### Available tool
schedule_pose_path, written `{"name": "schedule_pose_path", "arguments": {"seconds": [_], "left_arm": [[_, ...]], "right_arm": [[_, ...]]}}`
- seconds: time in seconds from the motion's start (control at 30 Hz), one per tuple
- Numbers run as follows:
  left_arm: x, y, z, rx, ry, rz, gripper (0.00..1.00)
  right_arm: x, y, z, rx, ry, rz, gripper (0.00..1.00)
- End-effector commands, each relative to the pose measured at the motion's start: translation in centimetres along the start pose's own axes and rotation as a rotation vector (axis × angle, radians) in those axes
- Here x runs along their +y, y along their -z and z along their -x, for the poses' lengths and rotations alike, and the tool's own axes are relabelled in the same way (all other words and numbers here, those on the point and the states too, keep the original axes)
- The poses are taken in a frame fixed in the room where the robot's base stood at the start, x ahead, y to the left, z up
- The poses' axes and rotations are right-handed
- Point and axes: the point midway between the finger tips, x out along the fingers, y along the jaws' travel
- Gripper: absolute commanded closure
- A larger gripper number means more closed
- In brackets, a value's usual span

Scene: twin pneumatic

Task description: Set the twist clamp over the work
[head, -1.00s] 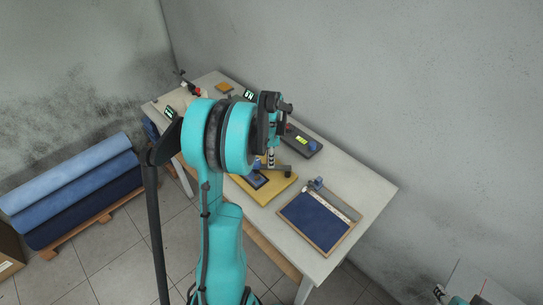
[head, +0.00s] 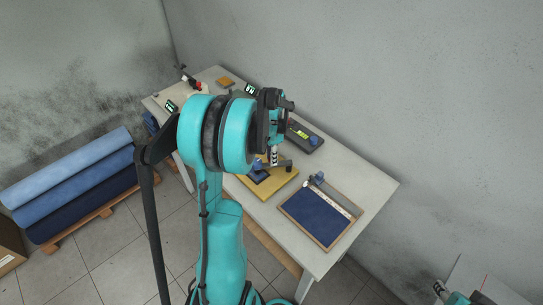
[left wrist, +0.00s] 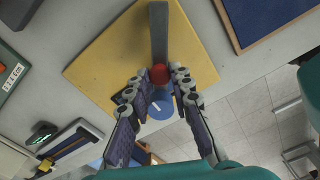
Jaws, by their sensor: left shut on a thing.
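The twist clamp shows in the left wrist view as a grey bar (left wrist: 158,32) with a red ball knob (left wrist: 160,74) at its near end, over the yellow board (left wrist: 100,60). My left gripper (left wrist: 160,84) is shut at the red knob, with a finger on either side. A blue disc (left wrist: 160,106) shows just below the knob. In the head view my left gripper (head: 274,154) is above the yellow board (head: 277,189), partly hidden by my wrist. A dark blue piece (head: 258,177) lies on the board. Part of my right arm (head: 458,298) shows at the bottom right; its jaws are unclear.
A wooden-framed blue tray (head: 312,220) lies to the right on the white table (head: 365,195). A dark box with a lit display (head: 303,134) stands behind the board.

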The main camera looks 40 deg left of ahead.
Motion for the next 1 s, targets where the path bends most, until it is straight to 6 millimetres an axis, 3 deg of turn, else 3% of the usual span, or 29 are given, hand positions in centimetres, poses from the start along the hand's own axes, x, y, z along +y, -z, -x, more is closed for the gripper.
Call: {"name": "schedule_pose_path", "arguments": {"seconds": [0.03,0.1,0.47,0.57,1.0], "left_arm": [[0.0,-0.1,0.0,-0.001,0.0,-0.001,0.71],[0.0,-0.1,0.0,-0.001,0.0,-0.001,0.57],[0.0,0.0,0.5,-0.001,0.0,-0.001,0.57],[0.0,0.0,1.7,-0.001,0.0,-0.001,0.57],[0.0,-0.1,10.5,-0.001,0.0,-0.001,0.57]], "right_arm": [[0.0,0.0,0.0,0.0,0.0,0.0,0.6],[0.0,0.0,0.0,0.0,0.0,0.0,0.6],[0.0,0.0,0.0,0.0,0.0,0.0,0.6],[0.0,0.0,0.0,0.0,0.0,0.0,0.6],[0.0,0.0,0.0,0.0,0.0,0.0,0.6]]}}
